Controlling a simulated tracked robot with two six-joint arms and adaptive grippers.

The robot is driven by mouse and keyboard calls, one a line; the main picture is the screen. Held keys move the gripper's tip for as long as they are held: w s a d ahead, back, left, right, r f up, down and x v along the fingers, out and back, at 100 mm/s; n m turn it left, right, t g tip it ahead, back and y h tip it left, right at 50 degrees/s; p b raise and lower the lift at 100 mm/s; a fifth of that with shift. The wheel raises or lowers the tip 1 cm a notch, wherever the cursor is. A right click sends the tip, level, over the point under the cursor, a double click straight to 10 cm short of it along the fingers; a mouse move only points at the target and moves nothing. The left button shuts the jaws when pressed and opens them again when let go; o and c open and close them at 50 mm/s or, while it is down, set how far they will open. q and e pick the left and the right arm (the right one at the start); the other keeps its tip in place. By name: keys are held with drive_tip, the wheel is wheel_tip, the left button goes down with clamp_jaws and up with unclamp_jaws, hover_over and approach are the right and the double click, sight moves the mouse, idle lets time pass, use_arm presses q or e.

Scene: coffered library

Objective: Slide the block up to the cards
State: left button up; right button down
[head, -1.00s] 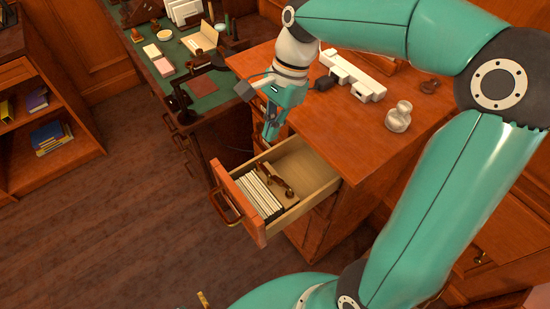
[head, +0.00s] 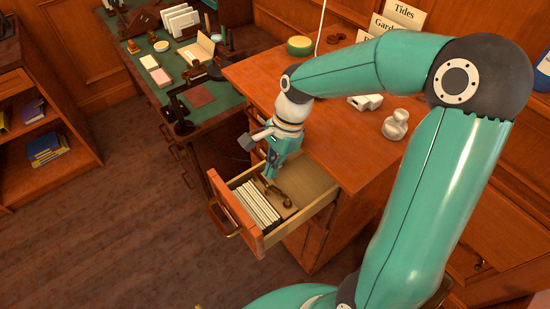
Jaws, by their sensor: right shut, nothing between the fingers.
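A drawer (head: 308,217) stands pulled out of the wooden cabinet. A row of white cards (head: 255,203) stands upright in its front part, against the drawer front. The block (head: 286,200), brown with a dark brass fitting, is in the drawer just behind the cards; how wide any gap is cannot be told. My right gripper (head: 271,174) is shut and empty, pointing down into the drawer at the block's rear side. Its fingers partly hide the block, and I cannot tell whether they touch it. My left gripper is not in view.
The cabinet top (head: 340,155) above the drawer carries a white power strip (head: 365,101), a glass stopper bottle (head: 396,125) and a green round tin (head: 299,46). A green-topped desk (head: 165,60) stands behind left. The drawer's rear part is bare. Open floor lies left.

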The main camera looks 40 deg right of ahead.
drive_tip(key=shift+a, duration=0.1)
drive_tip(key=shift+a+f, duration=0.15)
drive_tip(key=shift+a, duration=0.8)
